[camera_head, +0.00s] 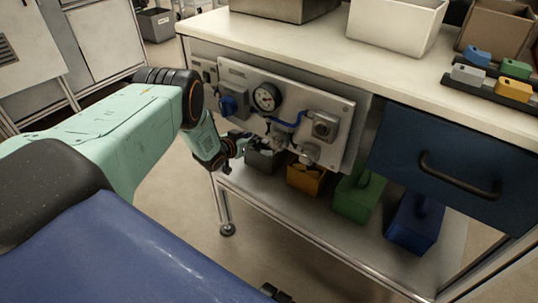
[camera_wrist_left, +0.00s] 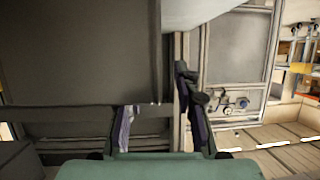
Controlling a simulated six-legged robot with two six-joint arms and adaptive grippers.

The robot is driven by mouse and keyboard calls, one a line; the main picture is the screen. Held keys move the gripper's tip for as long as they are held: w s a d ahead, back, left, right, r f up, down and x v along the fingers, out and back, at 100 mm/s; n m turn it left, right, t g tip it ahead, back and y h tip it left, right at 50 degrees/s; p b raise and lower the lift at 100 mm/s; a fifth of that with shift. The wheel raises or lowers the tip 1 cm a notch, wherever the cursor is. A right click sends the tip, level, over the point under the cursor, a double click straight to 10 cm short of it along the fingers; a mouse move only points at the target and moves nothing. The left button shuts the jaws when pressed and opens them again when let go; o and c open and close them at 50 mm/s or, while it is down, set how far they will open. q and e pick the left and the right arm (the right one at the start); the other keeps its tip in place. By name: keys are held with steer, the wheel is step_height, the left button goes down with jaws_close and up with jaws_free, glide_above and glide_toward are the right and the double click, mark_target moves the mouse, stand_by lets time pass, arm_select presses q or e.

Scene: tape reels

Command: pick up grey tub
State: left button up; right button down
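The grey tub (camera_head: 262,160) stands on the lower shelf, at the left end of a row of coloured tubs. It is partly hidden by my left gripper and the panel fittings above it. My left gripper (camera_head: 238,155) is just left of the tub, below the gauge panel; I cannot tell whether it touches the tub. In the left wrist view the two fingers of the left gripper (camera_wrist_left: 160,125) are spread apart, with dark grey surfaces beyond them. I cannot make out the tub for certain there. My right gripper is not seen.
An orange tub (camera_head: 306,179), a green tub (camera_head: 352,200) and a blue tub (camera_head: 414,225) stand to the right on the shelf (camera_head: 290,215). The gauge panel (camera_head: 340,105) hangs close above. A blue drawer (camera_head: 460,165) is at right. The bench top (camera_head: 330,62) is overhead.

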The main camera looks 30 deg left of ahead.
arm_select(q)
steer(key=shift+w+f, duration=0.1)
steer(key=shift+w, duration=0.3)
steer(key=shift+c, duration=0.4)
jaws_close()
